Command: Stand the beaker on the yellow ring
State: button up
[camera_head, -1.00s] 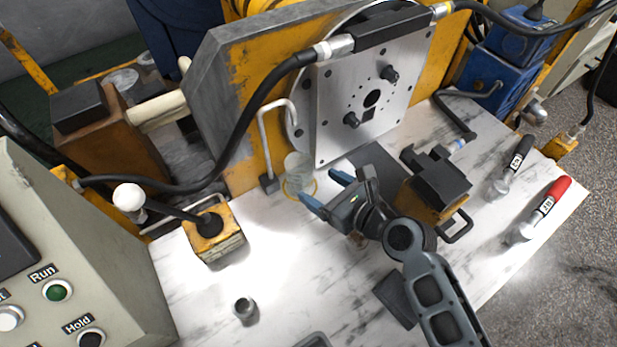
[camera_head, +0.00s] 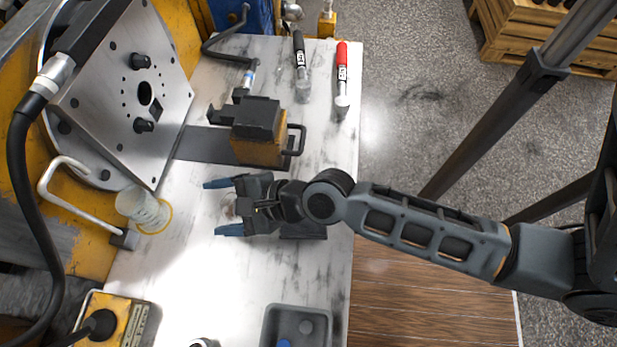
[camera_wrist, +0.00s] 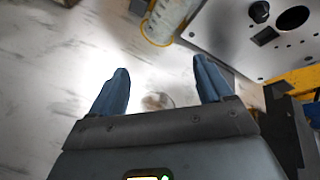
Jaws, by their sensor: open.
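The beaker (camera_head: 140,203) is a clear, ribbed cylinder standing upright on the marble table beside the steel plate. The thin yellow ring (camera_head: 165,228) lies flat and shows around the beaker's base; exact centring cannot be told. In the wrist view the beaker (camera_wrist: 167,18) is at the top, cut by the frame edge, with the yellow ring (camera_wrist: 152,42) at its foot. My gripper (camera_head: 219,207) is open, its blue fingers pointing toward the beaker with a clear gap between. A small, round, unclear object (camera_wrist: 157,100) shows between the fingers, apparently on the table.
A black-and-yellow clamp block (camera_head: 259,135) stands near my gripper. A bent white handle (camera_head: 62,180) and black foot (camera_head: 125,239) are close to the beaker. Two markers (camera_head: 341,75) lie at the far end. A grey tray (camera_head: 270,325) is at the front. Bare table lies between.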

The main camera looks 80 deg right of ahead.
jog(key=s+r+n+t, duration=0.1)
jog(key=s+r+n, duration=0.6)
jog(key=n, duration=0.7)
jog(key=s+r+n, duration=0.8)
jog(key=s+n, duration=0.3)
jog(key=n, duration=0.3)
jog(key=shift+s+a+t, duration=0.15)
jog(key=shift+a+t, duration=0.25)
jog(key=shift+s, duration=0.1)
